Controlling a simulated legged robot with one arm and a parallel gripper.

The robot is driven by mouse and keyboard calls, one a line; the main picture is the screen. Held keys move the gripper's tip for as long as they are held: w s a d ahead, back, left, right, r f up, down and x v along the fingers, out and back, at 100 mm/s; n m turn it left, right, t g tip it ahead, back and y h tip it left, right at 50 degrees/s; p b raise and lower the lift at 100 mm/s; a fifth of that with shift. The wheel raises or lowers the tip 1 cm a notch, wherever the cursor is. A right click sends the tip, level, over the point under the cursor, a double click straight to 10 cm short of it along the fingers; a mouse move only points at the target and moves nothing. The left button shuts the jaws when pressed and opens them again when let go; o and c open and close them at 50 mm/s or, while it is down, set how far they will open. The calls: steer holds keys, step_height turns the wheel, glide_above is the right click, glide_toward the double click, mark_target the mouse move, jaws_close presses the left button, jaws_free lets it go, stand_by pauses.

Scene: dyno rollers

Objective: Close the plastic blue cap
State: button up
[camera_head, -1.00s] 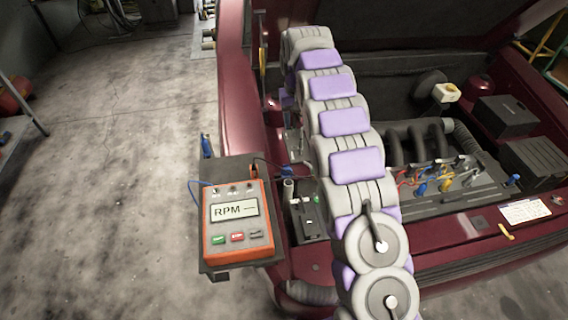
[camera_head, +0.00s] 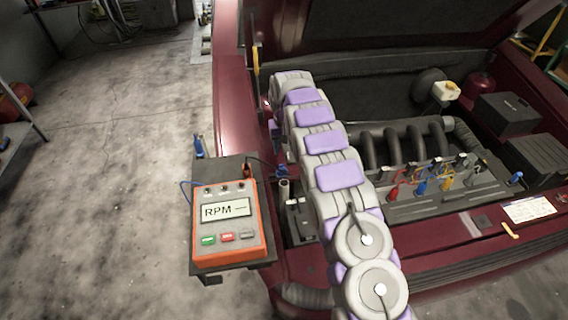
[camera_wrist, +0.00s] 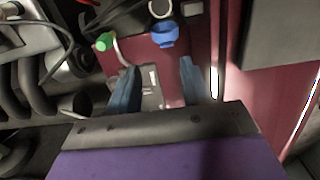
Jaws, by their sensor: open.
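The blue plastic cap (camera_wrist: 165,32) shows in the wrist view near the top. It sits beside a round, dark-mouthed neck with a pale rim (camera_wrist: 160,9), which appears uncovered. My gripper (camera_wrist: 157,80) is open, with its two blue-grey fingers apart and nothing between them. The cap lies beyond the fingertips, roughly in line with the gap and apart from them. In the head view my arm reaches over the left side of the engine bay, and the gripper is mostly hidden there. A pale upright neck (camera_head: 284,190) shows beside the arm.
A green cap (camera_wrist: 104,42) with a pale tube is left of the blue cap. The RPM meter (camera_head: 228,222) stands on a tray at the car's left edge. Black hoses (camera_head: 400,143) and coloured plugs (camera_head: 420,187) fill the bay. The raised hood is above.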

steer(key=b, duration=0.1)
glide_above(282, 172)
steer(key=a, duration=0.1)
steer(key=f, duration=0.6)
steer(key=shift+w+a+f, duration=0.1)
steer(key=shift+w+f, duration=0.15)
steer(key=shift+f, duration=0.05)
steer(key=shift+f+b, duration=0.3)
steer(key=shift+d+f, duration=0.2)
steer(key=shift+d, duration=0.6)
steer(key=shift+a, duration=0.6)
steer(key=c, duration=0.4)
steer(key=shift+d, duration=0.3)
jaws_close()
